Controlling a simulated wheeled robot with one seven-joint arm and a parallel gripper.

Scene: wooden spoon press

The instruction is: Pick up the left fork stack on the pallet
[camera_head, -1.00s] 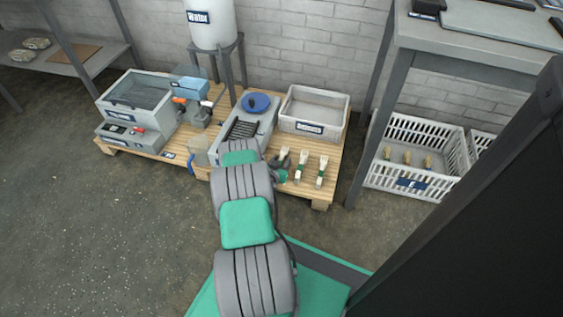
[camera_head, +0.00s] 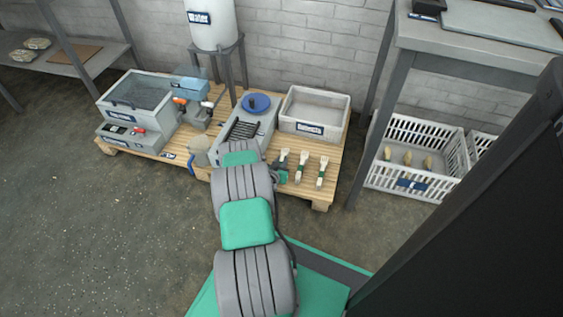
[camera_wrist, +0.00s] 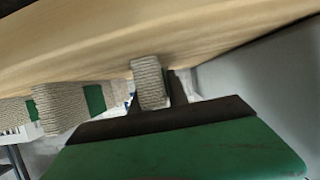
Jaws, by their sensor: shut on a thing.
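Three fork stacks, pale with green bands, show in a row on the wooden pallet (camera_head: 322,191) in the head view: the left one (camera_head: 284,156), the middle one (camera_head: 302,164) and the right one (camera_head: 321,170). My gripper (camera_head: 282,172) is at the left stack and hides its lower part. In the wrist view my gripper (camera_wrist: 152,104) is shut on the left stack (camera_wrist: 148,78), whose bundled layers stand between the dark fingers. I cannot tell whether it touches the planks. The middle stack (camera_wrist: 60,108) stands to its left there.
A grey labelled bin (camera_head: 314,111) stands behind the stacks. A grey unit with a black rack (camera_head: 242,131) and a blue disc (camera_head: 256,103) are close on the left. A table leg (camera_head: 372,135) and a white crate with several stacks (camera_head: 447,150) are on the right.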

